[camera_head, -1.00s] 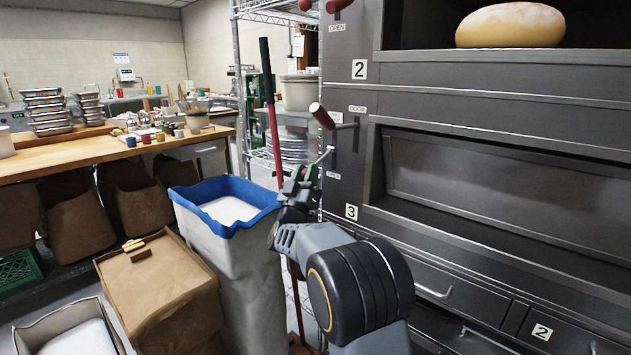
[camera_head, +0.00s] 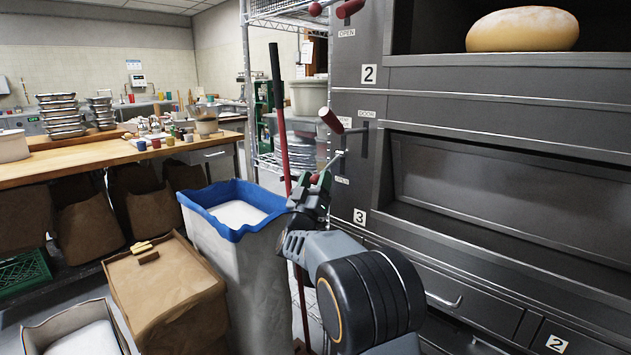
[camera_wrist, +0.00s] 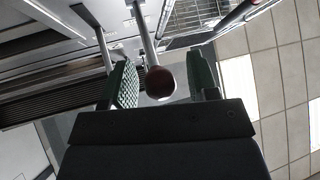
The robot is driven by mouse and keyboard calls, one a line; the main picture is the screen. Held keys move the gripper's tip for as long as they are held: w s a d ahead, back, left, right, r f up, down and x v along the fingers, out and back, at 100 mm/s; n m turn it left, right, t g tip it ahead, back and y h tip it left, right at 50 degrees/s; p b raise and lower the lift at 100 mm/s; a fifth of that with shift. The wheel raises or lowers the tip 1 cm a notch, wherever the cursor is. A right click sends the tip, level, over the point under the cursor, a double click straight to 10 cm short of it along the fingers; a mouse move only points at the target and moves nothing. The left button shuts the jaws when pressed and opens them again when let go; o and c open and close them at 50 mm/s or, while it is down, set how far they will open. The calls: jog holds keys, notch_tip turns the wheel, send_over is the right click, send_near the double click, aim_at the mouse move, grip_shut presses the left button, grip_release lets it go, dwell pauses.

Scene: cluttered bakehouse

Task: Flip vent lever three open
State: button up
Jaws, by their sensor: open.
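Vent lever three is a metal rod (camera_head: 332,161) on the oven's left column, above the number 3 label (camera_head: 360,216) and near an "OPEN" label. Its dark red ball end (camera_wrist: 160,82) shows in the wrist view between my two green fingers, with space on both sides. My gripper (camera_head: 316,186) is open around the ball end. In the head view the gripper covers most of the ball. I cannot tell whether either finger touches it.
A red-knobbed lever (camera_head: 331,120) by the "DOOR" label sits just above. A red pole (camera_head: 281,130) stands close left of my gripper. A blue-rimmed bin (camera_head: 222,232) stands left of my arm. The oven front (camera_head: 480,185) fills the right.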

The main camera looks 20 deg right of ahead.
jog(key=v, duration=1.4)
jog(key=shift+b, duration=0.4)
jog(key=shift+w, duration=0.1)
